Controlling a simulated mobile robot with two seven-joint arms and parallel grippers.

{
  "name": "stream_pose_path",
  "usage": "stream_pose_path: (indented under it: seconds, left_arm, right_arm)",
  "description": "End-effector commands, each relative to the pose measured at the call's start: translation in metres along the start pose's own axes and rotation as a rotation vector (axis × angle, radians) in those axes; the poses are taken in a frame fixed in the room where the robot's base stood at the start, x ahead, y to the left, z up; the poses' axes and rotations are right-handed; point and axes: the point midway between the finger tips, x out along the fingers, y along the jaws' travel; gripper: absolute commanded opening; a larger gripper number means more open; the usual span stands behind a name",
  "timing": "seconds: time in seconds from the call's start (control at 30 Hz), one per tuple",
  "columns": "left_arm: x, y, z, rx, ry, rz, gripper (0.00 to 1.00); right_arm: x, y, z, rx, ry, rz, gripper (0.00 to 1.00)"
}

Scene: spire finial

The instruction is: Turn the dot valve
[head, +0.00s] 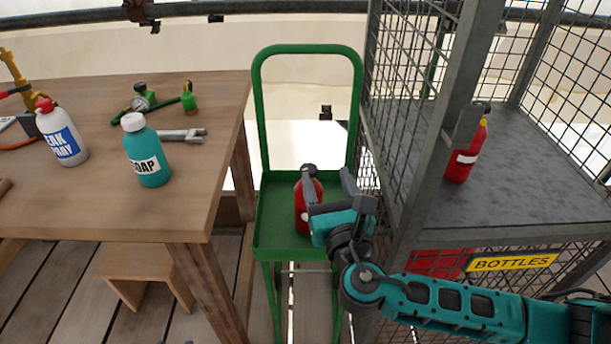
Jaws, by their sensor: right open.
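A red gas bottle (302,209) with a dark valve (309,168) on top stands upright on the green trolley (265,235). My right gripper (328,178) is open at the trolley, its left finger in front of the bottle's top and its right finger to the right of it. The gripper hides part of the bottle, and I cannot tell whether they touch. A second red bottle (464,158) with a dark top stands on the cage shelf, partly behind a post. I see no dot mark on either valve. My left gripper is not in view.
The metal mesh cage (405,130) with a yellow BOTTLES sign (512,262) stands close to the right of the trolley. The wooden table (60,205) at left holds a teal soap bottle (150,165), a white spray bottle (62,140), a green gauge assembly (143,102) and a wrench (182,135).

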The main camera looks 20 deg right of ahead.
Motion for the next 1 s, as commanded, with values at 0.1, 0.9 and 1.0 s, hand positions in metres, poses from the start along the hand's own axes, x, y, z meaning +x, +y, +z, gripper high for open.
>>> stream_pose_path:
  seconds: [0.1,0.9,1.0]
  left_arm:
    - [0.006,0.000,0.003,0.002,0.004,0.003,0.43]
    - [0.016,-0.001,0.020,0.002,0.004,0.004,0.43]
    - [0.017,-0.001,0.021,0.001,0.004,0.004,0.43]
  right_arm:
    - [-0.025,0.001,-0.024,0.010,0.061,0.094,0.63]
    - [0.076,0.017,-0.041,0.018,0.089,0.131,0.63]
    - [0.086,0.019,-0.042,0.018,0.090,0.131,0.63]
